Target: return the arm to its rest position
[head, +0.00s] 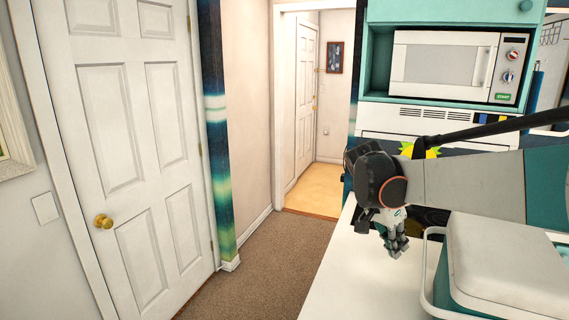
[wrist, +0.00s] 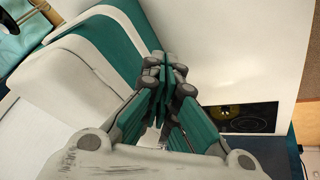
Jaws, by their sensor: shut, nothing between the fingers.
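My gripper (head: 396,246) hangs below the wrist in the head view, over the white counter (head: 345,270), and points down. In the wrist view my gripper (wrist: 165,78) shows its grey and teal fingers closed together with nothing between them. My arm reaches in from the right side of the head view, bent at the dark wrist joint. How high the fingertips are above the counter is hard to tell.
A white and teal lidded box (head: 505,260) stands on the counter right of my gripper. A microwave (head: 455,65) sits in a teal shelf behind. A dark cooktop (wrist: 245,117) shows in the wrist view. Carpeted floor (head: 255,262) lies left, beside a closed white door (head: 125,130).

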